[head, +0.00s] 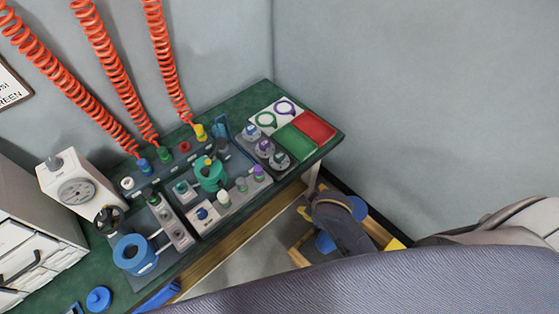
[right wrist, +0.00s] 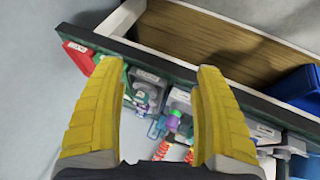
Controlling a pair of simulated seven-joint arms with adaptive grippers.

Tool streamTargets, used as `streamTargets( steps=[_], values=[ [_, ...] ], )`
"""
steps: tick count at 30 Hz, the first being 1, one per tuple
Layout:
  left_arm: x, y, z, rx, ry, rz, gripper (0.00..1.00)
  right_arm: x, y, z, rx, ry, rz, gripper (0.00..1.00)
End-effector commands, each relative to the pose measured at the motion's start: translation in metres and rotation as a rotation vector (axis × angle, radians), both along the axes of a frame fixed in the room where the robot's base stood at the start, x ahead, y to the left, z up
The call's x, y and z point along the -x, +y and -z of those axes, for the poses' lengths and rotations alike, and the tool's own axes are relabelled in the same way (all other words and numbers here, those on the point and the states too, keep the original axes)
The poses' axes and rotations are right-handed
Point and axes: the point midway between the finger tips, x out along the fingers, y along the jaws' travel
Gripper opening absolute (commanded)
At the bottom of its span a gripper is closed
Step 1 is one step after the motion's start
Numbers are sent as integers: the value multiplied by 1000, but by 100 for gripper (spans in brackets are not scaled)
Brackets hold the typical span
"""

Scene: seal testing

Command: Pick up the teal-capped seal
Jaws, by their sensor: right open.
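Small capped seals stand on the green bench (head: 235,105) in the head view. One with a teal-green cap (head: 280,158) sits at the near end of the short rack at right; another teal-topped piece (head: 181,186) sits in a grey block further left. I cannot tell which is the teal-capped seal. My right gripper (right wrist: 160,70) is open and empty, its yellow fingers wide apart. In the head view, only a bit of yellow, likely one finger (head: 395,243), shows beyond the bench's front right corner. My left gripper is out of view.
Red (head: 313,126) and green (head: 295,142) panels lie at the bench's right end. A large teal cylinder (head: 210,174) stands mid-bench, with several other capped pieces around it. Coiled orange hoses (head: 115,90) hang behind. A wooden shelf (right wrist: 230,55) and blue bin (right wrist: 300,88) show in the wrist view.

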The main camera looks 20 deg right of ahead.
Motion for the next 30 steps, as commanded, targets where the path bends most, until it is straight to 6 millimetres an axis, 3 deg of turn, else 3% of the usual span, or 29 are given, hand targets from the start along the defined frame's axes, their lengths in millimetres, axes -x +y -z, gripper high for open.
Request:
streamTargets(
  steps=[9, 15, 24, 30],
  values=[
    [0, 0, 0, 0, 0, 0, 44, -75, 47, -19, -153, 80, -4, 70],
    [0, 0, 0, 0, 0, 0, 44, -122, 65, -33, -214, 177, 20, 70],
    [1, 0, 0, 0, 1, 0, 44, -185, 61, -69, -231, 319, 117, 70],
    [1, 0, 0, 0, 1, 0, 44, -212, 50, -96, -226, 379, 190, 70]
  ],
)
